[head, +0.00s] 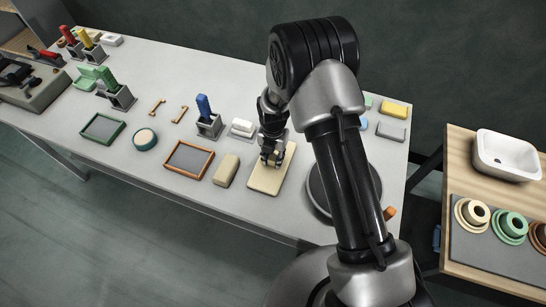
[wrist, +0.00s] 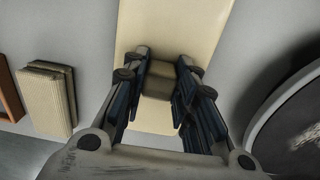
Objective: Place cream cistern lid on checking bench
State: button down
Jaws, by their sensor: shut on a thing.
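The cream cistern lid (head: 263,184) is a long flat slab at the front edge of the long pale bench (head: 235,95), right of centre. It lies flat; I cannot tell whether it touches the bench top. In the wrist view the lid (wrist: 172,28) runs from the top edge down between my fingers. My gripper (head: 271,158) is above the lid, pointing down. In the wrist view my gripper (wrist: 162,75) is shut on the raised block in the lid's middle. The fingers partly hide that block.
A small cream block (head: 227,170) and an orange-framed tray (head: 189,160) stand left of the lid. A dark round disc (head: 316,190) is close on the right, partly behind my arm. A wooden table (head: 460,150) at right bears a white basin (head: 507,154) and several coloured rings.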

jog(key=shift+r, duration=0.15)
jog(key=c, duration=1.3)
grip_release()
